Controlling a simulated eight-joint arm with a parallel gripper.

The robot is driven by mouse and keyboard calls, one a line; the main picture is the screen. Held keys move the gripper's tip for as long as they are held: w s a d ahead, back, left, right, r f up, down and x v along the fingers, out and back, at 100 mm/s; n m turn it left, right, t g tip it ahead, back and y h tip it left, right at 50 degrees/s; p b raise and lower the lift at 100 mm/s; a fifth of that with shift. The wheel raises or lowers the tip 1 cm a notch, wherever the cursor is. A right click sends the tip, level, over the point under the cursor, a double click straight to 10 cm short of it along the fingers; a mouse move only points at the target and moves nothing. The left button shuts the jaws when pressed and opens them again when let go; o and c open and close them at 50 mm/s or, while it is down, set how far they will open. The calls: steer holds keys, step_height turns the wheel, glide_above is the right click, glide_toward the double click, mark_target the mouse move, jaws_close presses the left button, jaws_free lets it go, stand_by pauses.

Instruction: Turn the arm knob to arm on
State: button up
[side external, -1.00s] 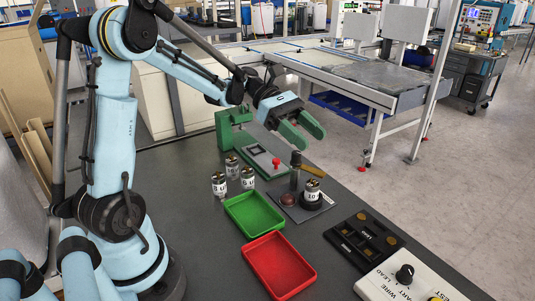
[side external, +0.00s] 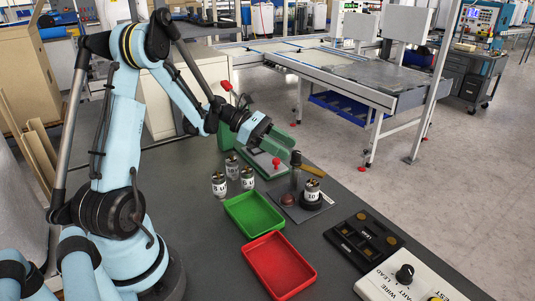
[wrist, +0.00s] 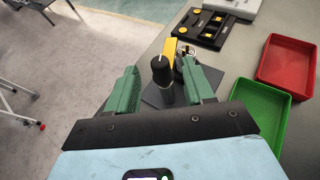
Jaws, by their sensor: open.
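A black knob (side external: 405,273) sits on a white panel (side external: 375,287) with printed lettering, at the lower right of the side view. The lettering near it is partly cut off, and I cannot make out an arm-on mark. Part of the white panel (wrist: 235,7) shows at the top of the wrist view.
A green tray (side external: 253,215) and a red tray (side external: 279,265) lie on the dark bench. A black board (side external: 364,240) lies between them and the panel.

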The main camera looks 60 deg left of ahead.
mark_target(294, 152)
steer(key=shift+x, duration=2.1)
